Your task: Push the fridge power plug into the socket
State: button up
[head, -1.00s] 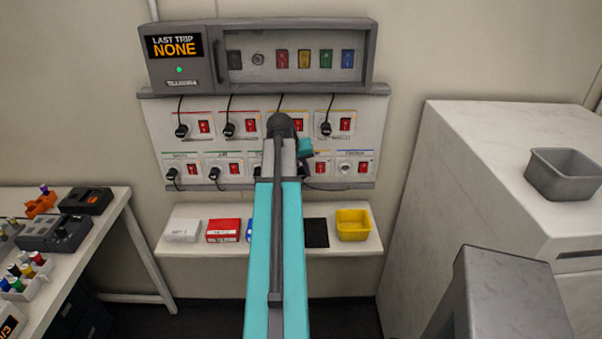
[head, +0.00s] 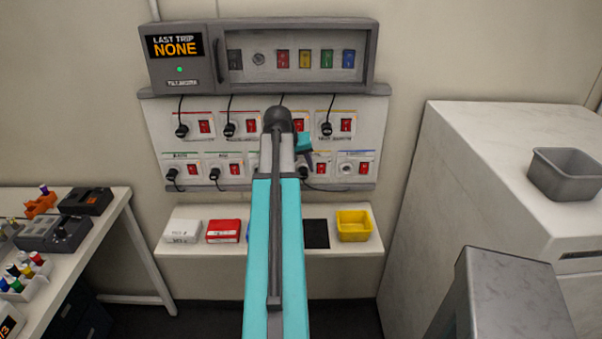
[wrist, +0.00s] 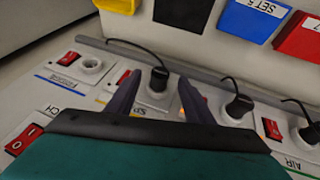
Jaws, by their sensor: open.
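The socket panel (head: 262,150) is on the wall, with two rows of sockets and red switches. The blue-striped socket (head: 345,168) at lower right is bare; in the wrist view it is a white ring (wrist: 91,66) with no plug. In the head view my arm partly hides my gripper (head: 307,157) and this plug.
More black plugs (wrist: 238,106) with cables stand in nearby sockets. A shelf below holds a yellow bin (head: 353,225), a black mat (head: 316,233) and a red box (head: 223,231). A large white cabinet (head: 450,200) stands to the right.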

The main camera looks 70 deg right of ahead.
jog(key=s+b+v, duration=0.1)
jog(key=b+v, duration=0.1)
jog(key=v, duration=0.8)
jog(key=shift+w+a+r, duration=0.2)
jog(key=shift+w+r, duration=0.2)
jog(key=shift+w, duration=0.15)
dwell(0.4)
